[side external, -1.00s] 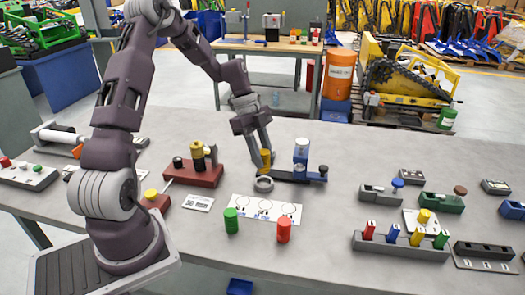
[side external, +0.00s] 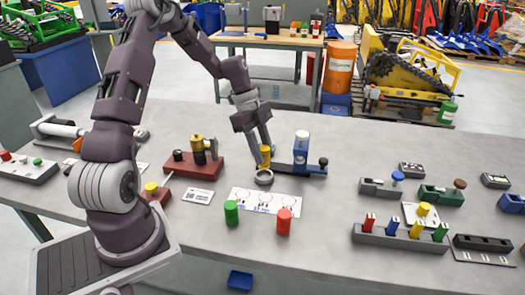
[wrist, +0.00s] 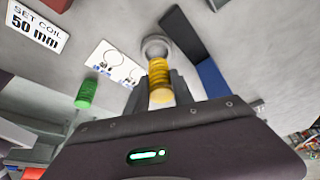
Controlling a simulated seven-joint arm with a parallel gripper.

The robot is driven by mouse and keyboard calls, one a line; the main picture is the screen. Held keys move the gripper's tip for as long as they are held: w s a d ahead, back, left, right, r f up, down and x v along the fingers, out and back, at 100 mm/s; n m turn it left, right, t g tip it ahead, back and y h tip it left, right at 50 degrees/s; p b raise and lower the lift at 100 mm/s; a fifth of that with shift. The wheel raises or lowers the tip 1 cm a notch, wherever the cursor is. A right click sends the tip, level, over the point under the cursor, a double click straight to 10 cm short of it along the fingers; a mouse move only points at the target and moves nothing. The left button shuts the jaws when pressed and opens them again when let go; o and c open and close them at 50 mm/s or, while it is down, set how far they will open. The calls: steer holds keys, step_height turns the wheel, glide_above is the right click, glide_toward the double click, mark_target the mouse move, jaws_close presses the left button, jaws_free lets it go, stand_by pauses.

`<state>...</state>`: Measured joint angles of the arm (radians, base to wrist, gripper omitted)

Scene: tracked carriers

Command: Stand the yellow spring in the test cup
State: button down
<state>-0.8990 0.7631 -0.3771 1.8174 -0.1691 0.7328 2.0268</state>
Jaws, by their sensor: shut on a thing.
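The yellow spring (side external: 265,154) is upright between the fingers of my gripper (side external: 264,150), which is shut on it. The test cup (side external: 263,177) is a grey ring-shaped cup on the table, directly below the spring. In the wrist view the spring (wrist: 159,76) shows coiled between the two grey fingers (wrist: 158,90), with the cup (wrist: 157,46) just past its far end. The spring's lower end is at or just above the cup's rim; I cannot tell whether it touches or has entered.
A blue tester arm with a white-topped post (side external: 301,148) stands right beside the cup. A white card with circles (side external: 265,201) lies in front. Green (side external: 231,212) and red (side external: 284,221) cylinders stand nearer. A red block with posts (side external: 194,164) is to the left.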

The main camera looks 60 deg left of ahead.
steer(key=shift+f, duration=2.05)
stand_by(1.3)
steer(key=c, duration=0.5)
jaws_free()
stand_by(0.4)
steer(key=shift+r, duration=3.55)
